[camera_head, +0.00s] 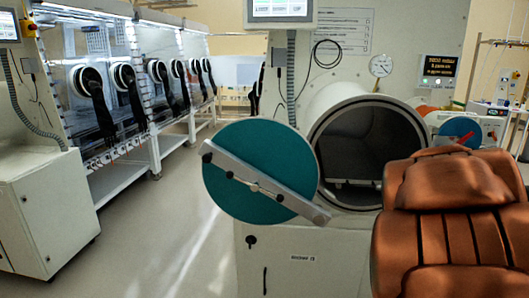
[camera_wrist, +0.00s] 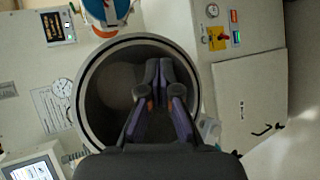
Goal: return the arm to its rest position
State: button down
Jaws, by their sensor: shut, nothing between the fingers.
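My gripper (camera_wrist: 158,78) shows in the wrist view, with dark and purple fingers. Its fingertips are together with nothing between them. It points toward the open round chamber (camera_wrist: 97,90), overlapping the opening in the picture; I cannot tell how far in front of it or inside it the tips are. In the head view, the chamber (camera_head: 345,140) stands open with a dark interior and a flat shelf low inside. My gripper does not show clearly in the head view.
The chamber's teal round door (camera_head: 240,150) with a grey bar hangs open on the left. A brown padded shape (camera_head: 455,225) fills the lower right and hides what is behind. A small blue round door (camera_head: 460,127) is further right. Gloveboxes (camera_head: 100,85) line the left; floor between is clear.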

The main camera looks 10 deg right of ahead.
jog(key=s+a+f+m+g+y, duration=0.1)
jog(key=s+a+f+m+y, duration=0.1)
jog(key=s+a+f, duration=0.3)
jog(key=s+a+f+m+g+y+p, duration=0.15)
jog(key=a+f, duration=0.25)
jog(key=a, duration=0.4)
jog(key=s+a+f+m+g+y+b, duration=0.1)
jog(key=s+a+f+m+g+y, duration=0.1)
jog(key=s+a+f+m, duration=0.3)
jog(key=s+a+f+g+y, duration=0.2)
jog(key=s+a, duration=0.6)
jog(key=a, duration=0.1)
jog(key=s+a+f+g+y+p, duration=0.1)
jog(key=s+a+f+g+y, duration=0.2)
jog(key=s+a, duration=0.5)
jog(key=shift+s+a, duration=0.3)
jog(key=shift+a, duration=0.15)
